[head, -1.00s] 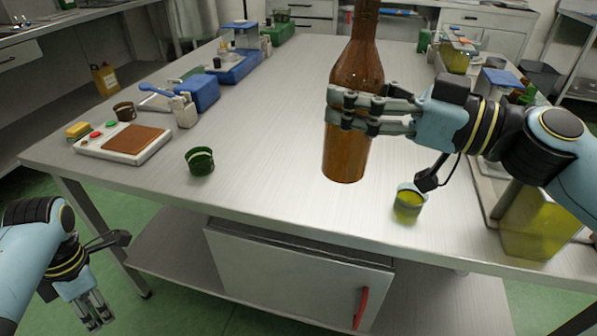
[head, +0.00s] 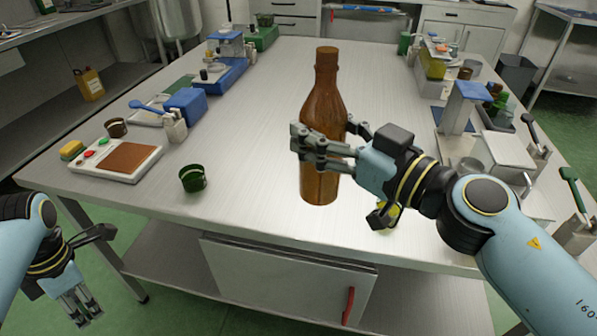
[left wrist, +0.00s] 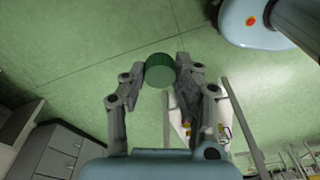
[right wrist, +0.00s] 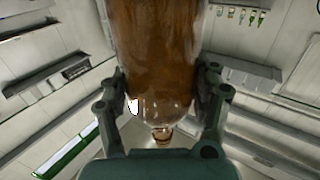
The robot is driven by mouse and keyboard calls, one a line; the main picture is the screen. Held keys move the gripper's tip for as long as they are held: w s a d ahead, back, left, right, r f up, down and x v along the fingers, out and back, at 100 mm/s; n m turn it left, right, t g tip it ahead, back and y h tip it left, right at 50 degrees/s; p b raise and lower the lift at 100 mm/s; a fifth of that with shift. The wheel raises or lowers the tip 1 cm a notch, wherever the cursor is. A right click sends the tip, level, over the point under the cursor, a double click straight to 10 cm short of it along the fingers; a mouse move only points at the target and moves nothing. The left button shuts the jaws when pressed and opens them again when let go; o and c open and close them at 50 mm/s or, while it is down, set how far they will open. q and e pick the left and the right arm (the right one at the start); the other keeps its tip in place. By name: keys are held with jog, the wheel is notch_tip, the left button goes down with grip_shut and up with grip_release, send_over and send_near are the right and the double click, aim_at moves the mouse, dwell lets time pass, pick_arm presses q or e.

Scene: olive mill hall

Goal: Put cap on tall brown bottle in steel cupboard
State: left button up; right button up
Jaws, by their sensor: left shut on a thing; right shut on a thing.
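The tall brown bottle (head: 322,105) is upright over the steel table, its neck bare at the top. My right gripper (head: 322,150) is shut around its middle; the bottle (right wrist: 160,60) also fills the space between the fingers in the right wrist view. Whether its base touches the table is unclear. My left gripper (head: 85,308) hangs low beside the table's left front corner, fingers downward. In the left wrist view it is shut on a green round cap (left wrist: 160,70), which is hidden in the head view. The steel cupboard (head: 285,285) under the table has its red-handled door shut.
A dark green cup (head: 193,179) stands left of the bottle. A scale (head: 117,159) and blue box (head: 192,109) are farther left. Lab gear crowds the right side; the table centre is clear.

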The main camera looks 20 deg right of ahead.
jog(key=w+a+f+b, duration=0.2)
jog(key=w+f+b, duration=0.3)
jog(key=w, duration=0.6)
jog(key=shift+a+f+b, duration=0.15)
jog(key=shift+f+b, duration=0.15)
jog(key=shift+f, duration=0.4)
notch_tip(320, 180, down, 4)
jog(key=b, duration=0.3)
jog(key=shift+b, duration=0.3)
